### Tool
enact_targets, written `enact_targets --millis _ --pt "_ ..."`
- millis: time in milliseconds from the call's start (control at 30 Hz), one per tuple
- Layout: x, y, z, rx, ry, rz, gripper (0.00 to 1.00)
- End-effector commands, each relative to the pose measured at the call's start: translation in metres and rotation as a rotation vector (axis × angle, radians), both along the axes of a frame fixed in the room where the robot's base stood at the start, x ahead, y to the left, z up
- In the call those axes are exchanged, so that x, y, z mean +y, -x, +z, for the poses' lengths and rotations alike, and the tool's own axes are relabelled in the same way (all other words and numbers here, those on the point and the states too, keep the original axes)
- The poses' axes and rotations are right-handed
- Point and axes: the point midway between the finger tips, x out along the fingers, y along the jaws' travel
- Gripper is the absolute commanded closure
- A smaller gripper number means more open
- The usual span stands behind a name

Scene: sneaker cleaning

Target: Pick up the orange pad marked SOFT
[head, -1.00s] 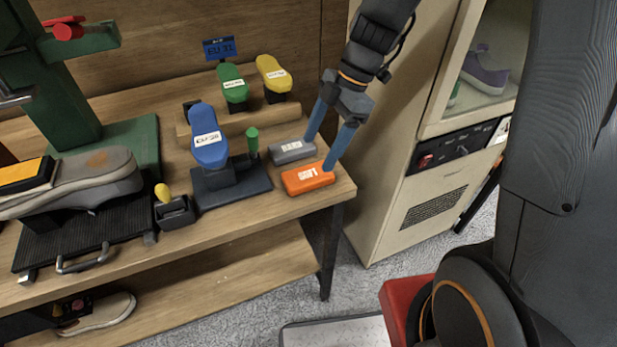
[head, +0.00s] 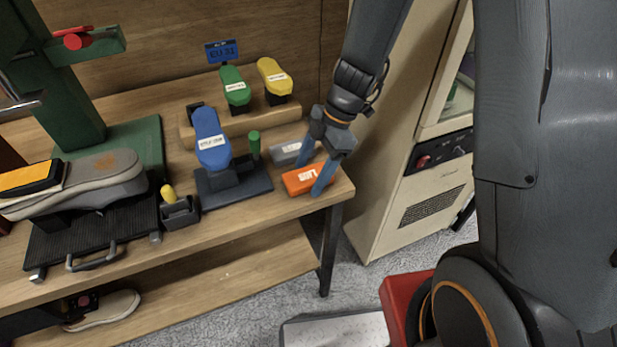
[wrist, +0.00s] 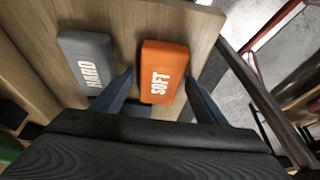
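The orange pad marked SOFT (head: 299,180) lies on the right end of the wooden bench, label up. It also shows in the wrist view (wrist: 163,72). My gripper (head: 311,176) is low over the bench with its blue fingers apart. In the wrist view the fingers (wrist: 157,95) stand on either side of the orange pad's near end, the left one in the gap beside the grey pad. I cannot tell whether they touch the pad. The grey pad marked HARD (wrist: 88,62) lies just left of it, and shows behind it in the head view (head: 290,152).
A blue shoe form on a dark stand (head: 234,185) is left of the pads, with a green-handled tool (head: 254,145) beside it. The bench's right edge is close to the orange pad. A beige cabinet (head: 400,190) stands right of the bench.

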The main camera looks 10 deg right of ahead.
Motion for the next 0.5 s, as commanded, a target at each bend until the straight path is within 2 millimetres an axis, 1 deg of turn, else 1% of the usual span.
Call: enact_targets --millis 33,167,200,233,500 --pt "0.0000 0.0000 0.0001 0.000 0.000 0.000 0.43" --pt "-0.0002 0.0000 0.0001 0.000 0.000 0.000 0.65" --pt "-0.0002 0.0000 0.0001 0.000 0.000 0.000 0.72" --pt "-0.0002 0.0000 0.0001 0.000 0.000 0.000 0.76" --pt "-0.0002 -0.0003 0.0013 -0.001 0.000 0.000 0.77"
